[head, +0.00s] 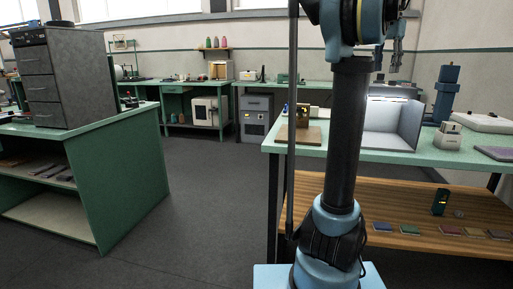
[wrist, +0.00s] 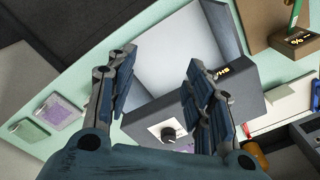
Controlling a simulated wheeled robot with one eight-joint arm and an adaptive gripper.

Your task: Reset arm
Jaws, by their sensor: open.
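My gripper (wrist: 160,60) is open in the wrist view, with its two blue-grey fingers spread apart and nothing held between them. Beyond the fingers is a dark grey box (wrist: 185,118) with a black knob on a white plate and a pale grey open interior. The box looks apart from the fingers, though the exact distance cannot be told. In the head view my arm rises in front of the right-hand bench and its top runs out of the picture.
The right-hand green bench (head: 342,154) bears a grey open-fronted booth (head: 393,128), a blue device (head: 446,92) and a white case (head: 484,121). Its wooden lower shelf (head: 405,212) holds several coloured pads. A grey drawer cabinet (head: 66,80) stands on the left bench. Open floor (head: 215,200) lies between benches.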

